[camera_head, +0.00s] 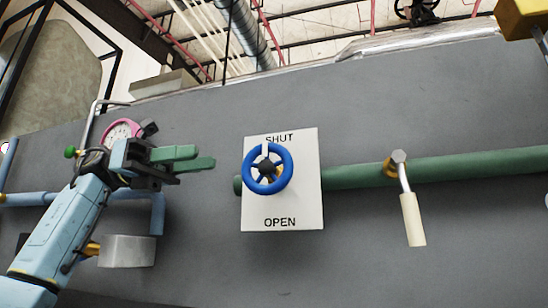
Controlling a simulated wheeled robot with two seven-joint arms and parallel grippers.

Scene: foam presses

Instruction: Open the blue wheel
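The blue wheel (286,180) has dark spokes and a yellowish part behind it. It stands in front of a white plate (302,205) with SHUT at the top and OPEN at the bottom. A white mark on its rim is at the top, near SHUT. My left gripper (205,159) comes in from the left with its two green fingers pointing right. The fingers are offset from each other, with nothing seen between them. They are apart from the wheel, to its left and a little higher. My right gripper is not in view.
A green pipe (460,165) runs right from the plate, with a white-handled lever (413,220) hanging from it. A pink-rimmed gauge (121,132) and blue pipes (157,212) are near my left arm. The grey panel (215,260) below the plate is clear.

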